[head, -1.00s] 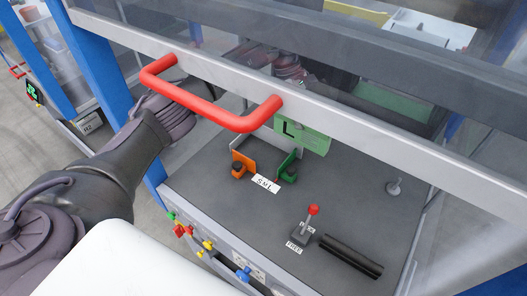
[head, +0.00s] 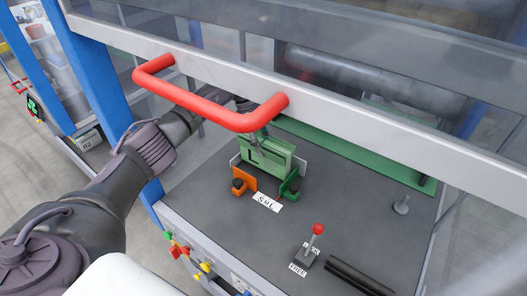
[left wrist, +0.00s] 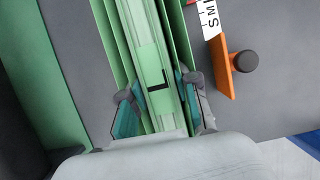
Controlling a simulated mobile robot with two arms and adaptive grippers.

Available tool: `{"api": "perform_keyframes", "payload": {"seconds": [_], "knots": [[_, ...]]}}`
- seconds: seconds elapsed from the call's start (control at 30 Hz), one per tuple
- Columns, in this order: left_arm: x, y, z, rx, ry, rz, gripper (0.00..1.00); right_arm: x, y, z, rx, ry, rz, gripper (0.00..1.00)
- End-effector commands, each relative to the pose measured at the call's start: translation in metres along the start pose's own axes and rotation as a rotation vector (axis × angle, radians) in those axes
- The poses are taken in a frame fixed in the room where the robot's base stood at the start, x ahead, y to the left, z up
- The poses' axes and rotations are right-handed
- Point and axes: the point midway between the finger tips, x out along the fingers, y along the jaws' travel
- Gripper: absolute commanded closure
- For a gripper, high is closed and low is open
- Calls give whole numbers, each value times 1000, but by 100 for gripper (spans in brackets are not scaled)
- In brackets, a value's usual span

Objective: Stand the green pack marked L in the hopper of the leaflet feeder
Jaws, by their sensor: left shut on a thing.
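The green pack marked L (head: 268,156) is upright at the hopper of the leaflet feeder, between the orange guide (head: 245,184) and the green guide (head: 291,184). My left gripper (head: 256,138) is shut on it from above, partly hidden behind the red handle. In the left wrist view the black L shows on the pack's pale edge (left wrist: 153,78), with a fingertip on each side (left wrist: 160,108). Thin green sheets or plates run along both sides of it. I cannot tell whether its bottom touches the deck. My right gripper is not in view.
A raised clear guard with a metal rail and red handle (head: 205,108) spans above the hopper. The grey deck (head: 345,215) carries an S M L label (head: 267,202), a red-knobbed lever (head: 311,244) and a black roller (head: 352,278). A green strip (head: 350,155) runs behind.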

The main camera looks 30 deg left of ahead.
Motion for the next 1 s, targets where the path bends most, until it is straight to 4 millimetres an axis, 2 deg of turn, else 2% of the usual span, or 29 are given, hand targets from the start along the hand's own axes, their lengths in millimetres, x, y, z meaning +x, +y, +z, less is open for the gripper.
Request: {"api": "perform_keyframes", "payload": {"seconds": [0.03,0.1,0.43,0.47,0.6,1.0], "knots": [[11,0,-4,0,-2,-1,100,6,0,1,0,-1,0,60],[17,1,-6,2,-2,2,100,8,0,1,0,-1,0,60],[19,1,-7,2,-1,3,100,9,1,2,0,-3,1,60],[20,0,-8,1,0,1,68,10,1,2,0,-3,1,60],[19,0,-7,1,-1,1,44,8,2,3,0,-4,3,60],[13,1,-7,1,0,3,44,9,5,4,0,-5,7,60]]}}
